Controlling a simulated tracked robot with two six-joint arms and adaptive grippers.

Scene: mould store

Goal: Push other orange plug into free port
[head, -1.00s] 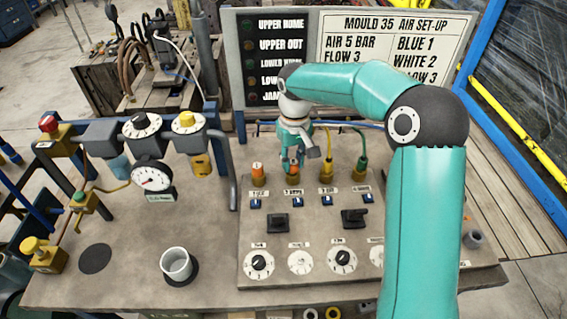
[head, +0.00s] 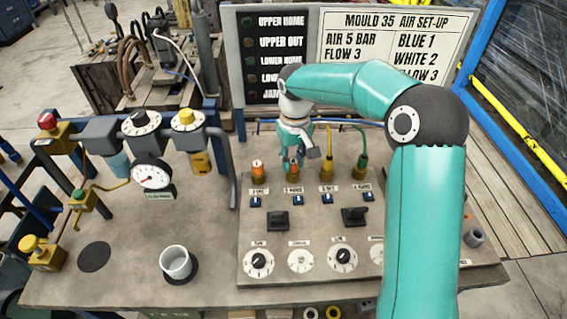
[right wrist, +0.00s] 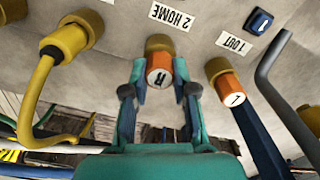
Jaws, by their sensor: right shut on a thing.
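One orange plug marked R (right wrist: 158,72) is at the brass port (right wrist: 160,43) labelled 2 HOME. My right gripper (right wrist: 160,92) is shut on it from both sides. In the head view the right gripper (head: 294,156) points down over the second port from the left and hides much of the plug. How deep the plug sits cannot be told exactly. The other orange plug (head: 257,166), marked L, stands in the leftmost port, 1 OUT, and also shows in the right wrist view (right wrist: 230,90). My left gripper is not in view.
A yellow hose (head: 327,140) and a green hose (head: 361,145) run into the two ports to the right. Switches and dials (head: 258,262) lie in front. A white cup (head: 176,262) stands on the bench at left. A status board (head: 277,55) stands behind.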

